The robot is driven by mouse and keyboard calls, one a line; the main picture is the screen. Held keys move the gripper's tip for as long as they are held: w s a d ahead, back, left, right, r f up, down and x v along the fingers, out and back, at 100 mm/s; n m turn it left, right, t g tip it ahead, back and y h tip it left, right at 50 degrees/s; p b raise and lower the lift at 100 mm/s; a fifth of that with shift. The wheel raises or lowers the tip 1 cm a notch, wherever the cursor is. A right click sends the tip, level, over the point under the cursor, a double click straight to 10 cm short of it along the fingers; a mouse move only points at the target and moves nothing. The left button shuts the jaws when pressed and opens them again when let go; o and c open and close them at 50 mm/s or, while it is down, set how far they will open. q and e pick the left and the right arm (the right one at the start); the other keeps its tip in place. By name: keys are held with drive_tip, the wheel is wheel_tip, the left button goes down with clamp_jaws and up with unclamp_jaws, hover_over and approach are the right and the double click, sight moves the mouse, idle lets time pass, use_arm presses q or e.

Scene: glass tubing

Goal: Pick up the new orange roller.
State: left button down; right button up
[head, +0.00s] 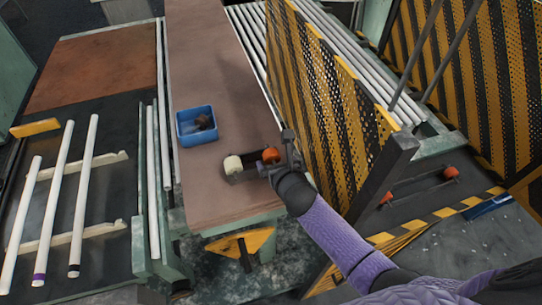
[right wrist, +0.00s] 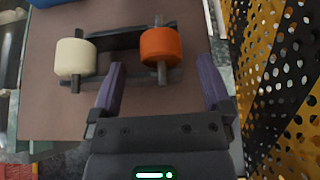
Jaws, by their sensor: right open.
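The orange roller (head: 271,156) sits on the right end of a dark holder on the brown bench top, with a cream roller (head: 233,164) at the holder's left end. In the right wrist view the orange roller (right wrist: 161,46) has a grey shaft through it and lies just beyond my fingertips, roughly between their lines. The cream roller (right wrist: 75,57) is to the left, outside the fingers. My right gripper (head: 284,157) is open and empty beside the orange roller; its two purple fingers also show in the right wrist view (right wrist: 160,78). My left gripper is not in view.
A blue bin (head: 181,126) with dark items stands on the bench. A yellow-and-black perforated guard (head: 300,80) rises close to the right of my gripper. White tubes (head: 62,190) rest on the left rack.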

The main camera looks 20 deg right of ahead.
sight(273, 158)
drive_tip(key=b+x, duration=0.1)
drive_tip(key=x, duration=0.2)
drive_tip(key=shift+w+f, duration=0.1)
drive_tip(key=shift+w, duration=0.2)
drive_tip(key=shift+s, duration=0.1)
drive_tip(key=c, duration=1.3)
wheel_tip(273, 158, up, 10)
drive_tip(key=p, duration=1)
drive_tip(key=shift+p, duration=0.35)
